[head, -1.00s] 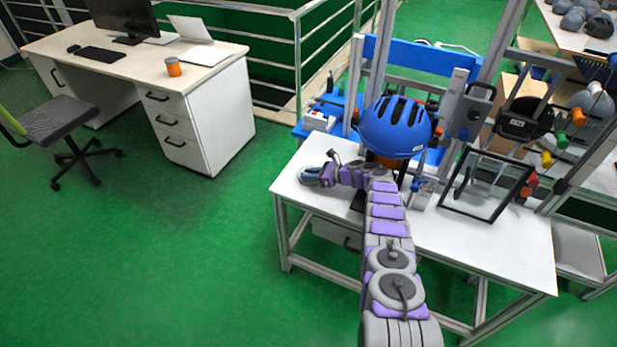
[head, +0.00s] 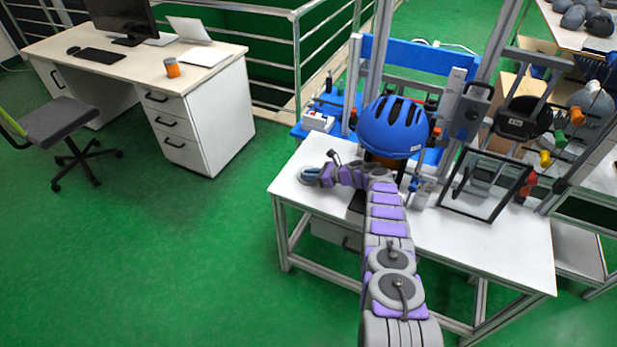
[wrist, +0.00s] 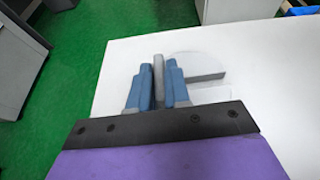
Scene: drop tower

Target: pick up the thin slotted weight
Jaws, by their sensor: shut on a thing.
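In the wrist view my gripper (wrist: 158,92) has its two blue fingers shut on a narrow grey piece (wrist: 158,72), which I take as the thin slotted weight. Just right of the fingers, a pale round shape (wrist: 195,62) with a grey bar across it shows against the white table; I cannot tell whether it joins the held piece. In the head view my gripper (head: 315,177) is low at the white table's (head: 460,250) left end, beside a small round grey thing (head: 309,170). The fingers partly hide it, and contact with the table is unclear.
A blue helmet (head: 392,130) sits at the drop tower just right of my wrist. A dark-framed clear panel (head: 486,185) stands on the table's right part. The table's front middle is clear. A desk (head: 140,65) and chair (head: 60,125) stand far left.

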